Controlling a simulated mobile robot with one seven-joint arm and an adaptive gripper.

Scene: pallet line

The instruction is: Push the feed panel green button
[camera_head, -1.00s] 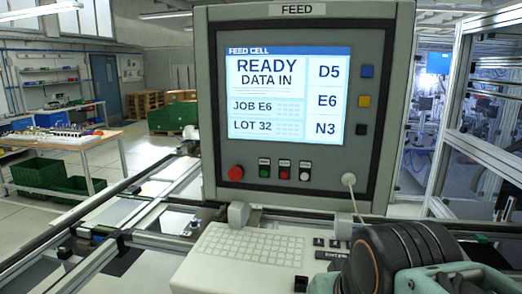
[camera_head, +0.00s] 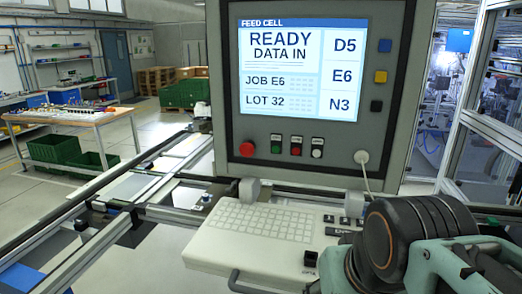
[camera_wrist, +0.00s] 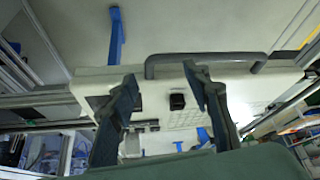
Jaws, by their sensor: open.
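The feed panel (camera_head: 225,160) stands upright in the head view, its screen (camera_head: 303,70) reading "READY DATA IN". The green button (camera_head: 276,149) sits in the row under the screen, between a large red knob (camera_head: 247,148) and a small red button (camera_head: 296,151); a white button (camera_head: 317,153) is at the right. My arm is at the lower right of the head view, apart from the buttons; its fingertips are not in that view. In the wrist view my gripper (camera_wrist: 160,80) is open with nothing between its fingers, facing the keyboard shelf. The green button cannot be made out there.
A white keyboard shelf (camera_head: 225,253) with a front handle (camera_head: 260,288) juts out below the panel. A white plug with a cable (camera_head: 361,157) is at the panel's lower right. Rails run left; green crates (camera_head: 62,152) and a workbench (camera_head: 75,116) stand farther off.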

